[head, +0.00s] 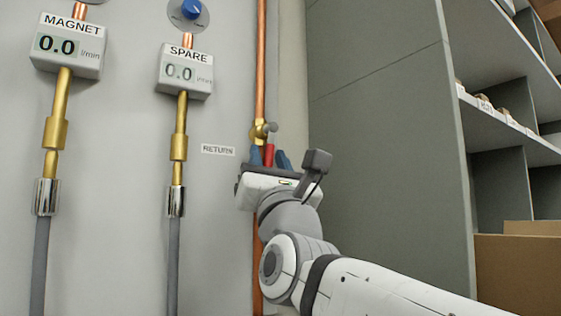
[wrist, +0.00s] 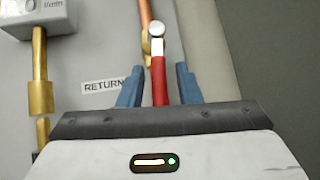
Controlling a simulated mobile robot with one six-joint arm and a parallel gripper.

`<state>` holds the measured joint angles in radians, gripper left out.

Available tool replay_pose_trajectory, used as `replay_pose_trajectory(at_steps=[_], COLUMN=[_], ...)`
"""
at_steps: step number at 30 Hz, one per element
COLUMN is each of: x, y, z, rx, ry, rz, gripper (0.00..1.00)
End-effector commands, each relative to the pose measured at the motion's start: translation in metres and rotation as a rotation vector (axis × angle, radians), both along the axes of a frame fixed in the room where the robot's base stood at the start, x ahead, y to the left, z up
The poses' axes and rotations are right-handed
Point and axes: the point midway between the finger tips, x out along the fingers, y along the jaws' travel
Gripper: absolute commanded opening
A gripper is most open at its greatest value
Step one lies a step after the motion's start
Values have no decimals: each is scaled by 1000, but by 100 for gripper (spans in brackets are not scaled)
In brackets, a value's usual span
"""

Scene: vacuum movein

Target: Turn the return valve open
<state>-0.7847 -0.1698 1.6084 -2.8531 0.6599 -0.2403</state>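The return valve is a brass body (head: 259,131) on a vertical copper pipe, beside a RETURN label (head: 218,150). In the wrist view my gripper (wrist: 158,85) is open, with gaps between the red lever and both fingers. The lever's lower end is hidden behind my gripper's body.
Left on the wall are the MAGNET flow meter (head: 67,45) and SPARE flow meter (head: 186,72), both showing 0.0, with brass fittings and grey hoses below. A blue knob (head: 191,9) sits above SPARE. A grey shelf unit (head: 385,120) with cardboard boxes stands close on the right.

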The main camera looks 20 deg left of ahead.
Motion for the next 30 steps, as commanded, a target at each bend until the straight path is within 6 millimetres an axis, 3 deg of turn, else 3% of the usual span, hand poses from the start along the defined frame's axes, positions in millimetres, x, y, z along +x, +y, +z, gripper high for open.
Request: replay_pose_trajectory(at_steps=[11, 24, 30], x=[-3, -41, -48], y=[-1, -24, -28], z=[-4, -45, -54], rx=[0, 0, 0], ry=[1, 1, 1], rz=[2, 2, 2], gripper=[35, 35, 35])
